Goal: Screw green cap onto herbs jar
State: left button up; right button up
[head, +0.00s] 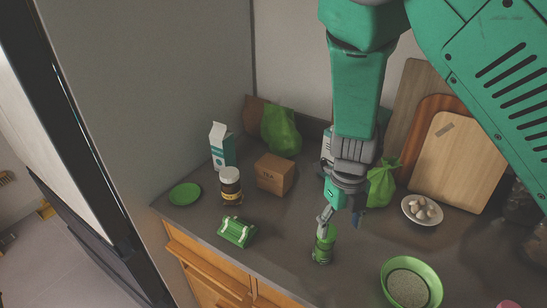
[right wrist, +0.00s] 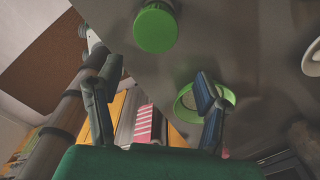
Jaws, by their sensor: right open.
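The herbs jar (head: 322,256), a small greenish jar, stands upright on the dark counter near its front edge, in the middle of the head view. The green cap (head: 325,231) is on its top. In the right wrist view the round green cap (right wrist: 155,28) shows at top centre and hides most of the jar. I cannot tell how tightly it sits. My right gripper (head: 341,220) points down just above and beside the cap, one finger overlapping it in the head view. In the right wrist view its fingers (right wrist: 158,72) are spread apart and empty, with the cap beyond them. My left gripper is not in view.
A green bowl (head: 437,287) stands right of the jar, and a plate of pale round items (head: 408,205) behind it. A green rack-like item (head: 237,231), a white-lidded jar (head: 230,190) and a tea box (head: 274,176) stand left. Cutting boards (head: 455,160) lean behind.

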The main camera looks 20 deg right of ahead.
aim_at(329, 232)
jog(key=w+r, duration=0.1)
jog(key=w+a+r, duration=0.1)
jog(key=r, duration=0.1)
jog(key=shift+n+t, duration=0.3)
jog(key=shift+t, duration=0.1)
jog(key=f, duration=0.7)
jog(key=shift+s+f, duration=0.2)
jog(key=shift+f, duration=0.1)
jog(key=shift+w+f+n, duration=0.1)
jog(key=shift+f+n, duration=0.05)
jog(key=shift+n, duration=0.75)
jog(key=n, duration=0.2)
jog(key=shift+r+n, duration=0.25)
jog(key=shift+n, duration=0.15)
jog(key=shift+a+n, duration=0.1)
jog(key=shift+n, duration=0.9)
jog(key=shift+m, duration=0.3)
